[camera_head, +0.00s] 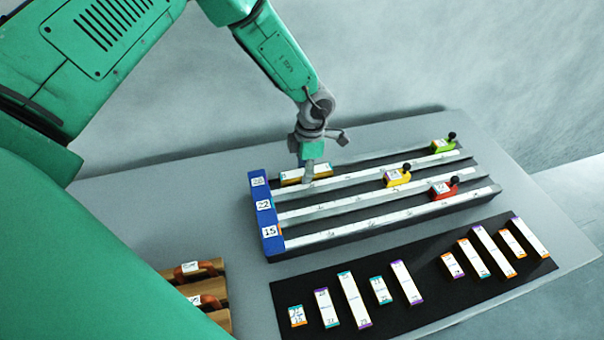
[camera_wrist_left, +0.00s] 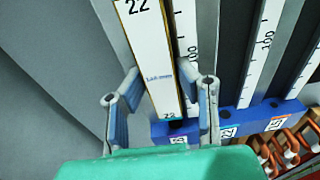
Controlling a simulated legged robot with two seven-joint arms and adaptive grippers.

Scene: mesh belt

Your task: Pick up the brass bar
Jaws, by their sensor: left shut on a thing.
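The brass bar (camera_head: 292,178) has a white label face and thin gold edges. It is at the left end of the farthest lane of the measuring rack, close to the blue end block (camera_head: 266,215). In the left wrist view the brass bar (camera_wrist_left: 154,65) shows the number 22 and runs away between my fingers. My left gripper (camera_head: 312,165) comes down over it from above and is shut on it, with one finger on each side (camera_wrist_left: 160,105). I cannot tell whether the bar is clear of the lane. My right gripper is not in view.
Green (camera_head: 443,145), yellow (camera_head: 397,177) and red (camera_head: 443,189) sliders with black knobs sit on the rack lanes. A black mat (camera_head: 425,265) in front holds several labelled bars. A wooden holder (camera_head: 222,318) with brown-handled pieces stands at lower left. Bare table lies at right.

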